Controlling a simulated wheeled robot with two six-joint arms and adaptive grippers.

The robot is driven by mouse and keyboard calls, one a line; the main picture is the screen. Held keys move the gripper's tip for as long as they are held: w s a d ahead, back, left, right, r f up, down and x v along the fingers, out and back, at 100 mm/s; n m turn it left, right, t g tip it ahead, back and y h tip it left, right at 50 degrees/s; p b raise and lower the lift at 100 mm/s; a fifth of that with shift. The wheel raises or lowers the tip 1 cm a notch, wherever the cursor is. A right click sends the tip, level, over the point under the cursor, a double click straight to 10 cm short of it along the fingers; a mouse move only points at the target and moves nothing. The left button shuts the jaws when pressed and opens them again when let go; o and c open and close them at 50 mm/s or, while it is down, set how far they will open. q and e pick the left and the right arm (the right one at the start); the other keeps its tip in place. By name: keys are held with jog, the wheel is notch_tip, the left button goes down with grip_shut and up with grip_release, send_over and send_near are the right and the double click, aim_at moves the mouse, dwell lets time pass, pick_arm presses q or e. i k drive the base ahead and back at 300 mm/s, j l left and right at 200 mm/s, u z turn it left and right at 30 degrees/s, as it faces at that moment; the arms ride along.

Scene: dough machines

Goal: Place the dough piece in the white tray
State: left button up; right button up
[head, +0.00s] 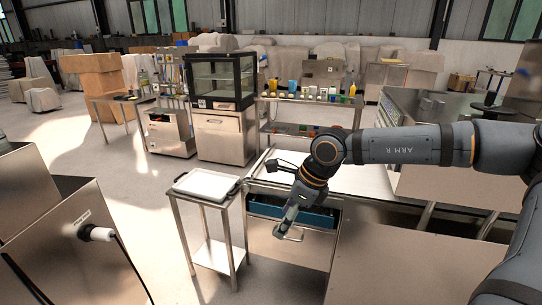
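The white tray (206,184) lies flat on top of a small metal stand left of centre, and its inside looks empty. I cannot make out a dough piece in this view. My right arm reaches in from the right and bends down at the centre. My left gripper is not in view.
A metal counter with a pale top (372,181) and an open drawer (318,217) stands right of the tray stand. A glass-fronted cabinet (219,80) and a shelf with bottles stand behind. Metal machines (60,240) fill the lower left. Floor left of the stand is clear.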

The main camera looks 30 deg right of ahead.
aim_at(198, 183)
jog(key=i+l, duration=1.2)
